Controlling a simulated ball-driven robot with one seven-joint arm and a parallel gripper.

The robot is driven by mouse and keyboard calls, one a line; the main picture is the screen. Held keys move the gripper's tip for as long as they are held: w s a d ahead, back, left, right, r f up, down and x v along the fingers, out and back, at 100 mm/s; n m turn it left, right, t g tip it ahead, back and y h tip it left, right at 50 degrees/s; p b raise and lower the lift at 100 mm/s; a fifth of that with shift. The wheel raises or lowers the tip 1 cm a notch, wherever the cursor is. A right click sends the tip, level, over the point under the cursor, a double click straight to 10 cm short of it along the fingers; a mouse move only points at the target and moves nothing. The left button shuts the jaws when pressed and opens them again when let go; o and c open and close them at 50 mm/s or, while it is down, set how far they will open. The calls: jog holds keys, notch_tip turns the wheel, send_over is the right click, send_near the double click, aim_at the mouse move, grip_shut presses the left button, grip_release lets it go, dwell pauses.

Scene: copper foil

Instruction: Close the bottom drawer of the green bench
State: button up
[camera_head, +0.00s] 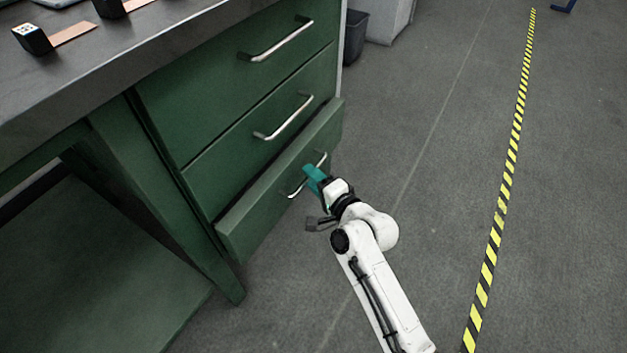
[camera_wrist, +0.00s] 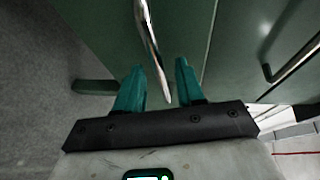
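The green bench (camera_head: 160,150) stands at the left with a stack of drawers. Its bottom drawer (camera_head: 262,205) sticks out a little past the drawers above, so it is partly open. The drawer's silver handle (camera_head: 294,190) is partly hidden by my gripper (camera_head: 313,178), which is at the drawer front. In the wrist view the teal fingers of my gripper (camera_wrist: 158,80) are apart. The lower end of the handle (camera_wrist: 150,40) shows between them; I cannot tell whether they touch it.
The upper drawers, with silver handles (camera_head: 280,42) (camera_head: 285,118), look shut. The grey benchtop (camera_head: 120,45) holds a small cube (camera_head: 32,38) and copper strips. A dark bin (camera_head: 354,36) stands behind the bench. The floor to the right is clear, with a yellow-black stripe (camera_head: 512,150).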

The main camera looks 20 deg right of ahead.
jog(key=shift+c, duration=0.4)
grip_shut()
dwell(0.4)
